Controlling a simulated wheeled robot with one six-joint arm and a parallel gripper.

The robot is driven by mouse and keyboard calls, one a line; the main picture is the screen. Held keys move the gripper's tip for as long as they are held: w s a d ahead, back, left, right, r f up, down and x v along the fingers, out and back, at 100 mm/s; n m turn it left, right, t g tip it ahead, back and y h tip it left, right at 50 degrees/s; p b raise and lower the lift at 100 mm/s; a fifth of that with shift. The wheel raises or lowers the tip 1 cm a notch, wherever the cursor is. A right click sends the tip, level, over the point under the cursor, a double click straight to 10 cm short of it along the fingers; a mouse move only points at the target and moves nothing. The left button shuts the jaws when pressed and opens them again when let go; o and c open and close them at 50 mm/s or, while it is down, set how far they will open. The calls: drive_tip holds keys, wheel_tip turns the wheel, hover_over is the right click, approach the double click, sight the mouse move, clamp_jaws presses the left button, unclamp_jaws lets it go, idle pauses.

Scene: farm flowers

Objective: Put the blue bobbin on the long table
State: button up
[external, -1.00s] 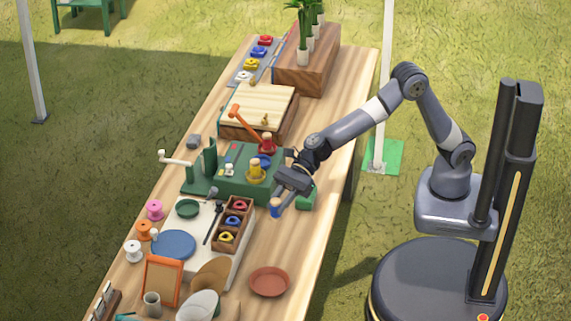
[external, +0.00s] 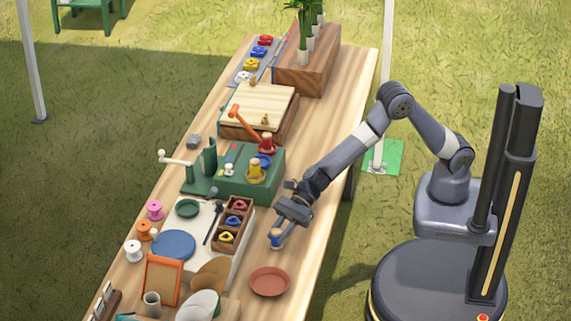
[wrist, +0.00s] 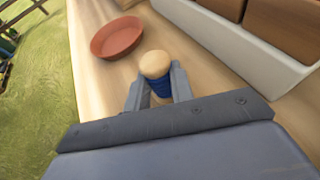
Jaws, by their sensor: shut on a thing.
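The blue bobbin (external: 276,239) has a tan rounded top and blue winding, and it shows between my fingers in the wrist view (wrist: 159,84). My gripper (external: 278,238) is shut on it, with one finger on each side (wrist: 154,88). The bobbin is upright and low over the long table (external: 322,155). I cannot tell whether its base touches the wood. The table is a long light-wood top, and the bobbin is over its bare strip near the right edge.
A terracotta dish (external: 269,281) lies in front of the gripper. A wooden divided box (external: 232,222) on a white board stands to the left. The green machine (external: 230,182) is behind. Bare wood lies around the bobbin.

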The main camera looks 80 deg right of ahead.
drive_tip(key=shift+f+b, duration=0.2)
drive_tip(key=shift+b, duration=0.1)
drive_tip(key=o, duration=0.9)
drive_tip(key=shift+o, duration=0.2)
drive_tip(key=shift+r, duration=0.2)
drive_tip(key=shift+d+r+p, duration=0.1)
drive_tip(key=shift+d+p, duration=0.05)
drive_tip(key=shift+p, duration=0.15)
drive_tip(key=v, duration=1.1)
drive_tip(key=shift+s+d+r, duration=0.1)
drive_tip(key=shift+d+r, duration=0.1)
drive_tip(key=shift+d, duration=0.1)
